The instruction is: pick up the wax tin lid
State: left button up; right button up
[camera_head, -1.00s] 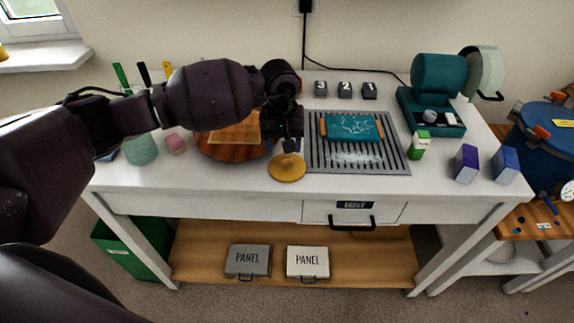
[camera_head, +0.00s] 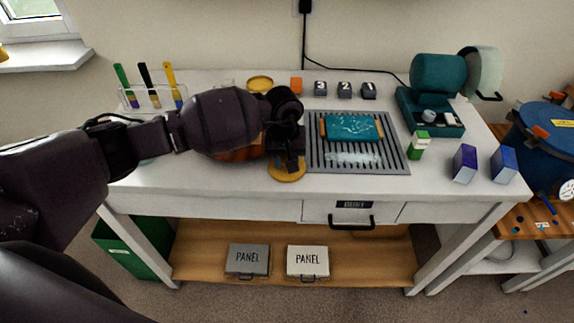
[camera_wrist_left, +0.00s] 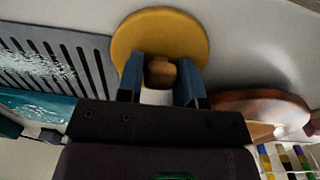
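The wax tin lid is a flat yellow disc (camera_head: 284,175) with a small brown knob. It lies at the front of the white table, left of the slotted grey grate. In the left wrist view the lid (camera_wrist_left: 137,35) is just beyond my fingers. My left gripper (camera_head: 290,166) is over the lid, pointing down. In the left wrist view its two blue fingers (camera_wrist_left: 161,75) stand on either side of the knob, with no clear gap between. The disc appears to rest on the table. My right gripper is not in view.
A teal slab lies on the grey grate (camera_head: 398,160) to the right. A round wooden board (camera_wrist_left: 270,103) is close beside the lid, partly hidden by my arm in the head view. A yellow round tin (camera_head: 260,84) stands at the back. Small boxes (camera_head: 465,163) stand at the right.

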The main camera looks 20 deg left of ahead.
pick_arm(q)
jog(key=c, duration=0.4)
jog(key=shift+c, duration=0.3)
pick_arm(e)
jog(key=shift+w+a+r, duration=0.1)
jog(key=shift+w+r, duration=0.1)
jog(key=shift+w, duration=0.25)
